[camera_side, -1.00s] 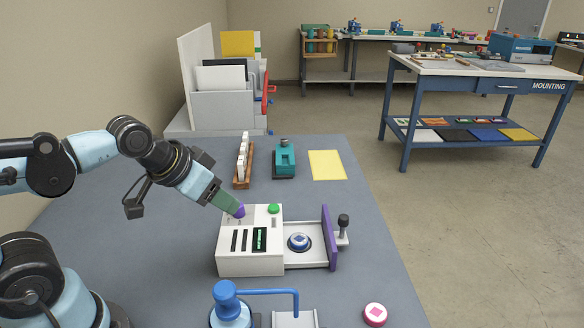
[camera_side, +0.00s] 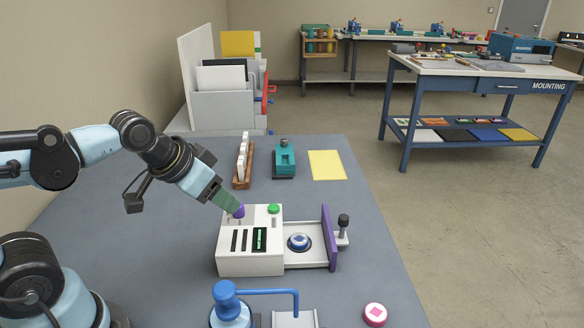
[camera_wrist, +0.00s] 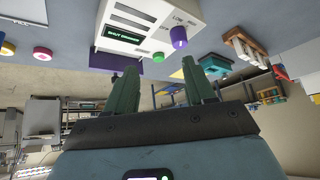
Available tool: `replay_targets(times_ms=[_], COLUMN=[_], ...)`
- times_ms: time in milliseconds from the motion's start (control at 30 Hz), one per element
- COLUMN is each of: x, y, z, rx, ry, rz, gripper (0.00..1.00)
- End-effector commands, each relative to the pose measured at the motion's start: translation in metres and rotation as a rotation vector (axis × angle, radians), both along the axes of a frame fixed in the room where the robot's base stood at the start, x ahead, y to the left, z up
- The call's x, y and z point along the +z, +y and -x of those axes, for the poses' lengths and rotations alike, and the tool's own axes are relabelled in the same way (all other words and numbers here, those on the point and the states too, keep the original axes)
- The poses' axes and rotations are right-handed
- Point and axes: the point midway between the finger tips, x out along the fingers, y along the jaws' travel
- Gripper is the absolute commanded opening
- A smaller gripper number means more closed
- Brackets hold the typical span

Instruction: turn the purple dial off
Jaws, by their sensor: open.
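The purple dial (camera_side: 239,212) sits on the top of the white machine (camera_side: 235,265), near its back left corner. In the wrist view the dial (camera_wrist: 179,37) has a pale pointer line, with "LOW" printed beside it. My gripper (camera_side: 229,203) has green fingers and reaches down from the left, its tips right at the dial in the side view. In the wrist view my gripper (camera_wrist: 160,66) is open and empty, with the dial beyond the fingertips, nearer the right one. I cannot tell whether a finger touches it.
The machine has a green button (camera_side: 274,209), slots, a lit display (camera_side: 260,239) and an open drawer with a purple front (camera_side: 329,238). A wooden rack (camera_side: 242,178) and teal device (camera_side: 284,160) stand behind.

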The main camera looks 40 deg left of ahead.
Motion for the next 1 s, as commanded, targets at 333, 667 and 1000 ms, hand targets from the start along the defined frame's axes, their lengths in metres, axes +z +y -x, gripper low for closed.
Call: replay_targets(times_ms=[333, 667, 1000], x=[0.035, 0.049, 0.036], y=[0.016, 0.03, 0.032], z=[-0.034, -0.06, -0.063], rx=[-0.456, -0.908, -0.981], ry=[0.305, 0.523, 0.548], rz=[-0.231, -0.298, -0.299], gripper=[0.54, 0.54, 0.54])
